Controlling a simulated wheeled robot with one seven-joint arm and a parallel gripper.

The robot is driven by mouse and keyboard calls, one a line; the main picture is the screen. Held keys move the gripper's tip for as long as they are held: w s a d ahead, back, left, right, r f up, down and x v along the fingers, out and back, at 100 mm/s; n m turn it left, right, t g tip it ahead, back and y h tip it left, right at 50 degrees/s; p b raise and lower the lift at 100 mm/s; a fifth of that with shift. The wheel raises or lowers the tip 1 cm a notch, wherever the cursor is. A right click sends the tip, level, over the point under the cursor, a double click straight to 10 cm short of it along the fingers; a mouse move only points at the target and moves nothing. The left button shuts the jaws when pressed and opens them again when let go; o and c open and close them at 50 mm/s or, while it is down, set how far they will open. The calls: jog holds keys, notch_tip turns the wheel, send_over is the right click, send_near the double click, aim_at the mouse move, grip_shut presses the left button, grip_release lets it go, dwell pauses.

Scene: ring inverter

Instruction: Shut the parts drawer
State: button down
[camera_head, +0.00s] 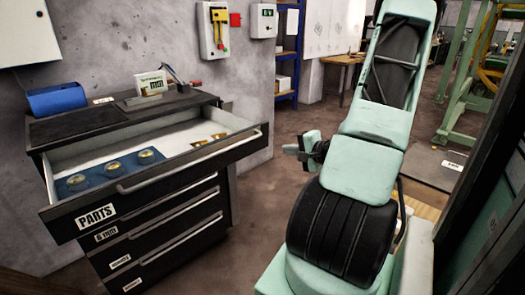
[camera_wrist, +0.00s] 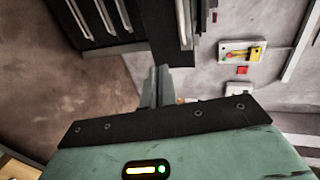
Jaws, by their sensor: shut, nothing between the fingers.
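The parts drawer (camera_head: 95,216) is the top drawer of a dark cabinet. It is pulled well out, with a "PARTS" label and a long pale handle (camera_head: 190,168) on its front. Inside lie a blue insert (camera_head: 75,186) with round brass pieces and, to the right, small brass parts (camera_head: 210,140). My gripper (camera_head: 292,149) is shut and empty, to the right of the drawer and apart from it in the head view. Its closed fingers (camera_wrist: 160,82) show in the wrist view, with the cabinet's drawer fronts (camera_wrist: 95,18) turned on their side beyond.
Lower drawers (camera_head: 160,235) look shut. A wall box with a yellow and red switch (camera_head: 218,30) hangs behind. Floor between cabinet and arm is clear.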

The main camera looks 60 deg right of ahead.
jog(key=b, duration=0.1)
send_near(254, 143)
jog(key=x, duration=0.5)
jog(key=shift+w+f, duration=0.15)
jog(key=shift+f, duration=0.15)
jog(key=shift+w+d, duration=0.2)
jog(key=shift+w, duration=0.3)
